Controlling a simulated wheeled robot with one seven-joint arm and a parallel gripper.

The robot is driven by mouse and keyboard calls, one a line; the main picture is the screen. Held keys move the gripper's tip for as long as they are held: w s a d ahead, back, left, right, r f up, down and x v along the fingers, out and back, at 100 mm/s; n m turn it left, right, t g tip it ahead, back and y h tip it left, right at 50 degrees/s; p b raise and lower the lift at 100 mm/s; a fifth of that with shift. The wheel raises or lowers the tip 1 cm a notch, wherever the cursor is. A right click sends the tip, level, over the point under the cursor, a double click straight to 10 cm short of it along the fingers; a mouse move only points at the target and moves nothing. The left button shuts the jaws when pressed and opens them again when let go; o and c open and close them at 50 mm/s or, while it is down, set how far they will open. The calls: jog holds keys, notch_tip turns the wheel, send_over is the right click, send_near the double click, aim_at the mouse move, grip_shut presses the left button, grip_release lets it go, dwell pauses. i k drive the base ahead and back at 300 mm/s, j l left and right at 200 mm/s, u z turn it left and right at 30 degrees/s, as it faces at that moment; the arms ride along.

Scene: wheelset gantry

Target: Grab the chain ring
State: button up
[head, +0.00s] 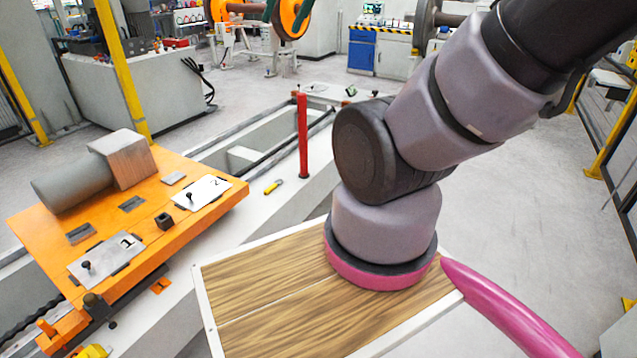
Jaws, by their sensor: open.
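I cannot make out a chain ring anywhere in the head view. My gripper is out of the picture. My arm fills the middle and upper right and runs out of the top edge, hiding part of the floor and background behind it.
An orange plate (195,226) at left bears a grey cylinder with a block (122,158) and metal plates marked 1 (105,258) and 2 (203,192). A red post (302,135) stands behind. Orange-disc wheelsets (291,17) are at the back. Floor at right (530,200) is clear.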

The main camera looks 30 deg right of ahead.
aim_at(273, 186)
jog(key=z, duration=0.35)
jog(key=i+l+u, duration=0.15)
jog(key=u, duration=0.3)
jog(key=i+l+u, duration=0.1)
jog(key=l+u, duration=0.3)
jog(key=i+l+u, duration=0.2)
jog(key=l, duration=0.4)
jog(key=i+l+u, duration=0.15)
jog(key=l, duration=0.45)
jog(key=l+u, duration=0.2)
jog(key=l, duration=0.45)
jog(key=i+l, duration=0.1)
jog(key=l, duration=1.3)
jog(key=i+l, duration=0.15)
jog(key=l, duration=0.55)
